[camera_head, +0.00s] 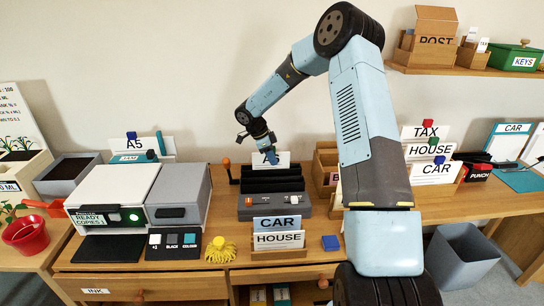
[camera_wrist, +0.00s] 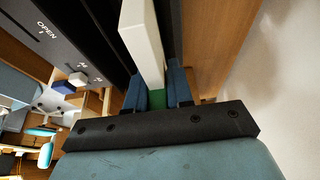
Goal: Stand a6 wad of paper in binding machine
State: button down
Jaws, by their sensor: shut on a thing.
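The binding machine (camera_head: 274,208) stands on the bench, grey in front with dark upright plates behind. In the wrist view its dark face (camera_wrist: 70,38) bears the word OPEN. My gripper (camera_head: 270,157) points down above the back of the machine. In the wrist view my gripper (camera_wrist: 158,88) is shut on a white wad of paper (camera_wrist: 142,38), with blue fingers on either side. The wad extends past the fingers alongside the machine's dark plates. I cannot tell whether it touches them or sits in a slot. A white card (camera_head: 283,158) marked A, partly covered, shows behind my gripper.
A copier (camera_head: 112,195) stands to the left, with a yellow tassel (camera_head: 220,250) near the front edge. CAR and HOUSE cards (camera_head: 277,232) stand before the machine. A wooden box (camera_head: 326,165) is close on its right. The wall is near behind.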

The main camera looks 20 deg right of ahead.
jog(key=shift+f, duration=0.3)
jog(key=shift+c, duration=2.2)
grip_release()
jog(key=shift+r, duration=4)
